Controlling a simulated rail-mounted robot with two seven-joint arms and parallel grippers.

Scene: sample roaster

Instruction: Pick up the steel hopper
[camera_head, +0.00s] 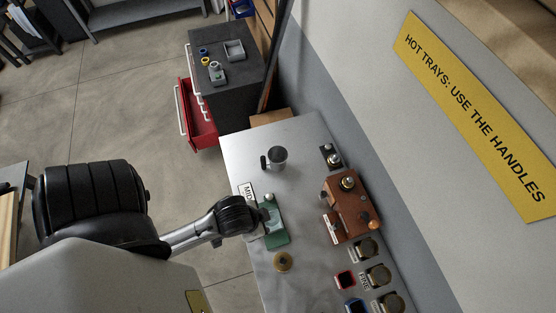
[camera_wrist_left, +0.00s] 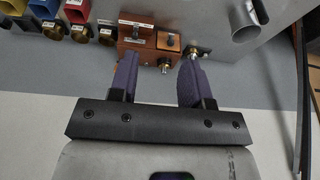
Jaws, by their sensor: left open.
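The steel hopper appears to be the small open steel cup (camera_head: 278,156) standing on the metal bench, with a dark handle-like part at its left. What looks like the same steel cylinder (camera_wrist_left: 247,22) shows at the top right of the left wrist view, beyond the right-hand finger and apart from it. My left gripper (camera_wrist_left: 160,62) is open and empty, its two purple fingers spread. In the head view my left arm reaches over the bench's left edge by a green plate, below the cup; its fingers are hard to make out. My right gripper is not in view.
A brown control box (camera_head: 347,205) with knobs stands at the bench's right side. Several brass-ended fittings (camera_head: 378,275) line the lower right. A brass disc (camera_head: 283,261) lies near the green plate (camera_head: 277,238). A dark cabinet (camera_head: 232,95) with an open red drawer stands beyond.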

